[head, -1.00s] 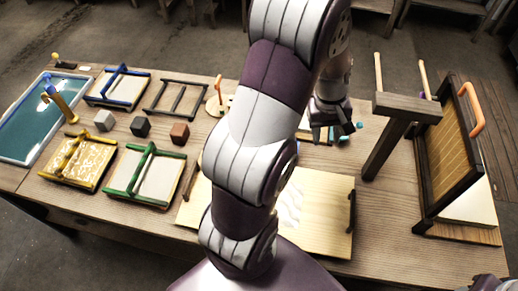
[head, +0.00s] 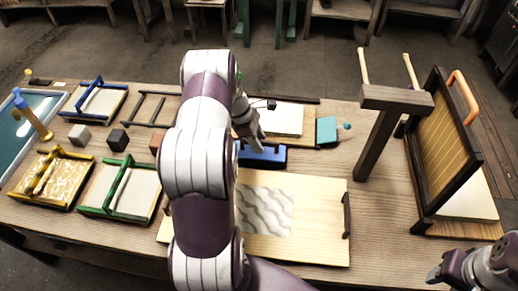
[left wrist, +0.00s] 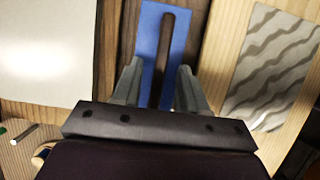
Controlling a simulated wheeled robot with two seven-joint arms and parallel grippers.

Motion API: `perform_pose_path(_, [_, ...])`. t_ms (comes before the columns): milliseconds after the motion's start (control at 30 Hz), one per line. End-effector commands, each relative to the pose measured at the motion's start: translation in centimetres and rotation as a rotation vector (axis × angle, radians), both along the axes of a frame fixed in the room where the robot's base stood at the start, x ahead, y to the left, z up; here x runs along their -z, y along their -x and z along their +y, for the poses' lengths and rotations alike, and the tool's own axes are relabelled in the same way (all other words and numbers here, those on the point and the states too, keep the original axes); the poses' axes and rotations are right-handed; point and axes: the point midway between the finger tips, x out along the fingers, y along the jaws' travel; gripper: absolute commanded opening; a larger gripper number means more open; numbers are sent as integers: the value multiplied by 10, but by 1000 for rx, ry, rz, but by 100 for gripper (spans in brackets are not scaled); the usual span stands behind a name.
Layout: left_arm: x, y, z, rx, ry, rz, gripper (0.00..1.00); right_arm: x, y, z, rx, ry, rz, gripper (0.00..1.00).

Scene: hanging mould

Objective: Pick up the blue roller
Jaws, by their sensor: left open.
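A blue block-like piece (head: 268,156) lies on the table just behind the pale board, partly hidden by my left arm. In the left wrist view it is a flat blue shape (left wrist: 150,28) with a dark bar (left wrist: 165,50) along its middle. I cannot tell for sure that it is the roller. My left gripper (head: 254,146) is over it, open, and its fingers (left wrist: 157,88) stand on either side of the bar, apart from it. My right gripper (head: 436,277) is at the lower right, away from the blue piece; its jaws are unclear.
The pale board (head: 315,215) with a grey wavy sheet (head: 264,211) lies in front. A teal piece (head: 327,130) is to the right, near a dark wooden post (head: 378,145) and a framed screen (head: 438,140). Green (head: 118,190) and yellow frames (head: 48,180) stand at left.

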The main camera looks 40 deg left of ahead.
Motion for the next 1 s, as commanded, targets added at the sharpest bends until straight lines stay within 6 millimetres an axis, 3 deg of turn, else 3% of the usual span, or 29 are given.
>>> perform_pose_path(133, [9, -2, -3, 1, -2, -1, 43, -1, 0, 0, 0, 0, 1, 43])
perform_pose_path(1000, [14, -2, -3, 2, -1, 0, 43, 0, 0, 0, 0, 0, 1, 43])
